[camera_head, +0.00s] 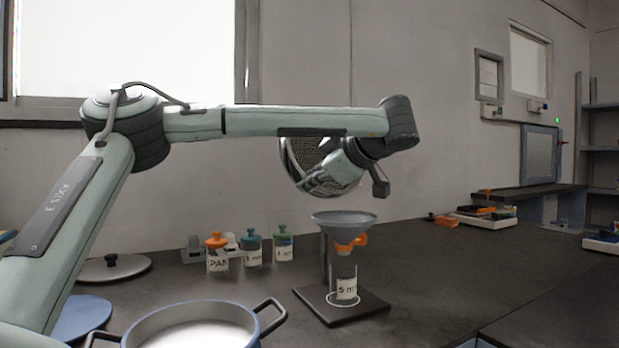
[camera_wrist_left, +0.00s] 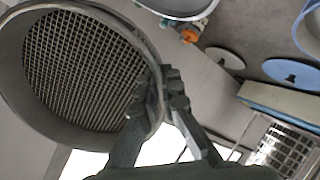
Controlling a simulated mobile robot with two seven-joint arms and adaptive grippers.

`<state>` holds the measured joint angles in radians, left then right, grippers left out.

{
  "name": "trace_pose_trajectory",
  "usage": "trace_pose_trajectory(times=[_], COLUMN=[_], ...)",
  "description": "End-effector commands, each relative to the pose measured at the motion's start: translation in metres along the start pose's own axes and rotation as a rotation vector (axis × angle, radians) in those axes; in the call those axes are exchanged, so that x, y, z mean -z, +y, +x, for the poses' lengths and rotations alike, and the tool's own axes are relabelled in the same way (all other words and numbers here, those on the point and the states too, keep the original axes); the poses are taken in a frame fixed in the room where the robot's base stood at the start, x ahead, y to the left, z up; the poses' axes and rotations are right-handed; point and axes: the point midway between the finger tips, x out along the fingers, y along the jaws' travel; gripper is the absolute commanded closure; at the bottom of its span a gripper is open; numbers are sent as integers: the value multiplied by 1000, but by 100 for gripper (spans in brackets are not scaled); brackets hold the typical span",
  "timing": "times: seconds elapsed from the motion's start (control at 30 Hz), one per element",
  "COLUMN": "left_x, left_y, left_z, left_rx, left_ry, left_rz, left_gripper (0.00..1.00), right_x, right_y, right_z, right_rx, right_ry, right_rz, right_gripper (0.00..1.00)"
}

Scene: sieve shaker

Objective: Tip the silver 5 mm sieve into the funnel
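My left gripper (camera_head: 322,184) is shut on the rim of the silver sieve (camera_head: 302,160) and holds it in the air above and slightly left of the funnel. The sieve is tipped steeply, almost on edge. In the left wrist view the sieve's mesh (camera_wrist_left: 80,70) faces the camera, looks bare, and the fingers (camera_wrist_left: 157,100) pinch its rim. The grey funnel (camera_head: 344,218) sits upright in a stand, with an orange part at its neck. A clear jar (camera_head: 346,285), its label partly readable as "5 m", stands below it. My right gripper is out of view.
Three lidded jars, orange (camera_head: 217,253), teal (camera_head: 252,248) and green (camera_head: 283,245), stand left of the funnel stand (camera_head: 355,310). A blue-rimmed pot (camera_head: 140,332) with black handles is at front left, near flat lids (camera_head: 113,267).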

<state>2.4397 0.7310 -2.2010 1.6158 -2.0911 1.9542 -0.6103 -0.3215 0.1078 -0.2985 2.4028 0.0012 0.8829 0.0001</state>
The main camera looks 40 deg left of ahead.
Motion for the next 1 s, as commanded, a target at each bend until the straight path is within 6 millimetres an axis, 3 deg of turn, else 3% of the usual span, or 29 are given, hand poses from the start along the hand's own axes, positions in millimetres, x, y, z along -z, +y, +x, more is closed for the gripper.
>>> trace_pose_trajectory(times=[0.13,0.7,1.0], left_x=[3,10,7], left_y=[3,10,7], left_z=[-1,1,3], left_rx=[12,256,281], left_ry=[-12,-255,-283], left_rz=[-3,-5,-6], left_gripper=[100,100,100], right_x=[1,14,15], right_y=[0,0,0], right_z=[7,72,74], right_rx=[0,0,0], right_ry=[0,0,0], right_rz=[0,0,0], right_gripper=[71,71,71])
